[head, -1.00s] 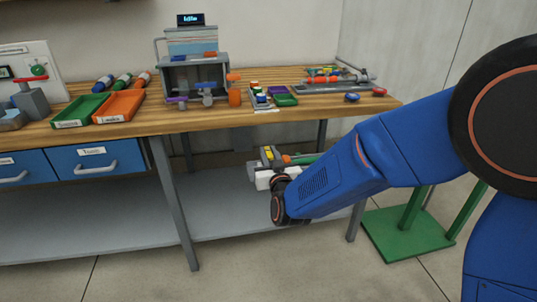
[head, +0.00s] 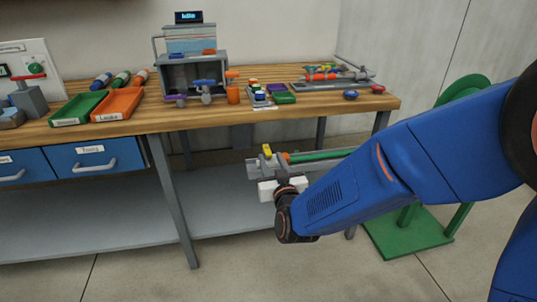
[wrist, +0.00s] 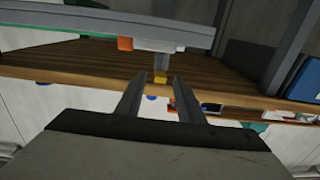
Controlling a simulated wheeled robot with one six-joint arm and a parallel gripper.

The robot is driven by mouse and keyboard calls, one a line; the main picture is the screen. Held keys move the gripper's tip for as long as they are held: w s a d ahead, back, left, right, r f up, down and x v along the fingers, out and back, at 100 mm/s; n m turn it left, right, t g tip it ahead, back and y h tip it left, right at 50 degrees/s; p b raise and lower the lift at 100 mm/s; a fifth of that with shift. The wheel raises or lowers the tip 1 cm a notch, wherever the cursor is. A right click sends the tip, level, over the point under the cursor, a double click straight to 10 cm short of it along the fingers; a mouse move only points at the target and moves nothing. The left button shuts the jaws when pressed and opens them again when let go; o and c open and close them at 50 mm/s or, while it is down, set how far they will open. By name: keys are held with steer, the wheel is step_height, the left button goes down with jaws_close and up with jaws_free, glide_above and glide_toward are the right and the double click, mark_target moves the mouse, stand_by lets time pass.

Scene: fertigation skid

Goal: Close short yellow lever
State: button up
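A short yellow lever (head: 267,150) stands up, slightly tilted, on a grey fitting in front of the bench in the head view. An orange part and a green pipe (head: 322,154) lie to its right. My gripper (head: 280,187) is just below and in front of the fitting there, and its fingertips are not clear. In the wrist view my gripper (wrist: 159,88) is open and empty.
A grey rail (wrist: 100,22) crosses the top of the wrist view, close to the fingers. The wooden bench (head: 210,118) behind holds orange and green trays, a grey cabinet and small coloured parts. A green stand (head: 410,240) is at the right.

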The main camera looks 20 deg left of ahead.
steer(key=v, duration=0.6)
steer(key=shift+d, duration=0.1)
steer(key=d+r+m+g+h, duration=0.2)
steer(key=d+g+h, duration=0.25)
steer(key=d, duration=2.15)
steer(key=s+d+f+m+g+h, duration=0.1)
steer(key=s+d+m+g+h, duration=0.3)
steer(key=s+d, duration=1.6)
steer(key=shift+s+d+f+g+h, duration=0.2)
steer(key=shift+d+f+g+h, duration=0.25)
steer(key=shift+d+g, duration=0.55)
steer(key=shift+r, duration=0.1)
